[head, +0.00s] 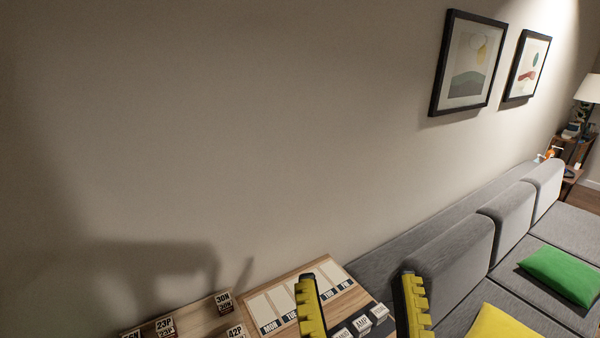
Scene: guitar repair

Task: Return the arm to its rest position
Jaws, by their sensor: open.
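My gripper (362,304) shows at the bottom of the head view, its two yellow ridged fingers wide apart and nothing between them. It hangs in front of a wooden board (322,268) with pale slots labelled with weekdays. Whether the fingers touch anything below cannot be told, as their lower ends run out of the picture. The rest of my arm is not in view.
Labelled blocks (166,328) stand on a wooden rack at the lower left, and small white blocks (379,311) lie between the fingers' lines of sight. A grey sofa (450,258) with yellow (495,318) and green (562,274) cushions fills the right. Framed pictures (468,62) hang on the wall.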

